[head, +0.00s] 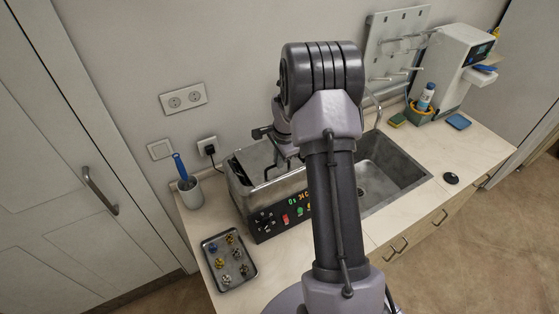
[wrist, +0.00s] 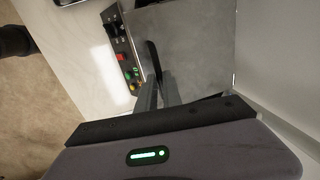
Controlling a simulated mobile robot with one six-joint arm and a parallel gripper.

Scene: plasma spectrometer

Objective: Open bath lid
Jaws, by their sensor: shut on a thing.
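The bath (head: 238,196) is a metal box with a dark front panel of lit digits and coloured buttons, standing on the counter left of the sink. Its grey metal lid (head: 256,157) lies over the top; a dark strip shows along its left edge. In the wrist view the lid (wrist: 200,45) is a flat grey plate with a dark handle (wrist: 153,62). My gripper (head: 280,158) is over the lid, partly hidden by my arm. In the wrist view my gripper's fingers (wrist: 160,92) are shut on the handle. I cannot tell whether the lid is raised.
A tray of small parts (head: 228,283) lies in front of the bath at left. A cup with a blue-handled brush (head: 190,192) stands left of it. The sink (head: 405,160) is to the right. A wall socket (head: 207,146) with a plug is behind.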

